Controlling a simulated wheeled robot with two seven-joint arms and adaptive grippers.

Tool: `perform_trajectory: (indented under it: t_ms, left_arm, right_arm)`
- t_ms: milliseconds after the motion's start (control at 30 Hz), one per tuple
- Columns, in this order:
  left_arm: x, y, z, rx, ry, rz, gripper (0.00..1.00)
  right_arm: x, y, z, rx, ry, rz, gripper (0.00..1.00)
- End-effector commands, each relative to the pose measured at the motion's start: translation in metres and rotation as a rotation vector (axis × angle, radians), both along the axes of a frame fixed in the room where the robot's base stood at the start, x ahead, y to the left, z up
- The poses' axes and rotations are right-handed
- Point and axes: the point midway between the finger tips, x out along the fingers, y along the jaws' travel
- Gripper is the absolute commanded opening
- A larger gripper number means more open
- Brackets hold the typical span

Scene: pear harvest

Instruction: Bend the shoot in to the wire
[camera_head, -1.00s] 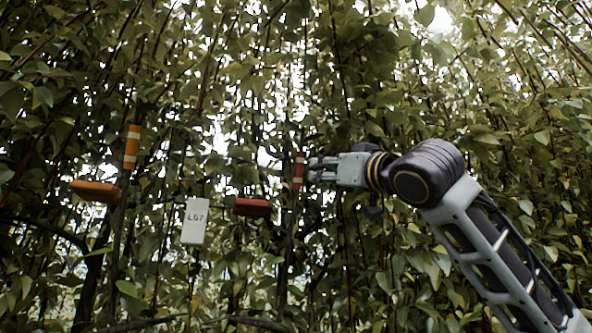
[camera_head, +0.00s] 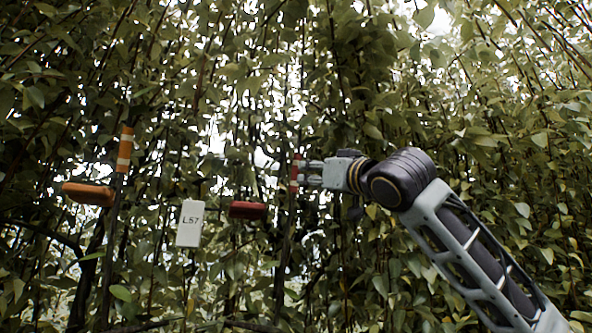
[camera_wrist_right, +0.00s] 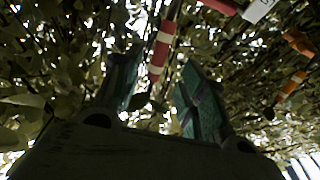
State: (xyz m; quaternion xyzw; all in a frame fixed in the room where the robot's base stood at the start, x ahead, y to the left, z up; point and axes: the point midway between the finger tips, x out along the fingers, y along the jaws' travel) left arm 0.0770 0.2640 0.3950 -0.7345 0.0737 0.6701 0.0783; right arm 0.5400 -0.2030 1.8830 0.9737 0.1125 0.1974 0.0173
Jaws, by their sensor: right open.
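A shoot with a red and white band (camera_head: 295,174) stands near upright among the leaves right of centre in the head view. My right gripper (camera_head: 308,173) reaches it from the right, fingers open, tips at the band. In the wrist view the banded shoot (camera_wrist_right: 160,50) shows between the spread fingers of my right gripper (camera_wrist_right: 158,68), which are not closed on it. A red clip (camera_head: 248,210) lies left of the shoot, apart from it. The wire itself cannot be made out against the foliage. My left gripper is out of view.
A white tag reading L57 (camera_head: 189,223) hangs left of the red clip. Farther left are an orange clip (camera_head: 88,193) and a stem with an orange and white band (camera_head: 125,150). Dense leaves and thin stems fill the background.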

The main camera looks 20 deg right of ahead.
Motion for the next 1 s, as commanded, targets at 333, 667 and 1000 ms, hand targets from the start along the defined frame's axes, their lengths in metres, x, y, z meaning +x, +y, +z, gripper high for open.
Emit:
perform_trajectory:
  t_ms: [333,667,1000]
  left_arm:
    - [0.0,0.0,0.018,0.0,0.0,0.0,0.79]
    - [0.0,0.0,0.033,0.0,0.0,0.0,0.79]
    - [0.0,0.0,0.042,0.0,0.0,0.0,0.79]
  right_arm:
    - [0.034,0.009,0.018,-0.001,0.0,-0.001,0.42]
    - [0.065,0.016,0.03,0.0,0.001,-0.001,0.42]
    - [0.085,0.021,0.038,0.0,-0.001,-0.001,0.42]
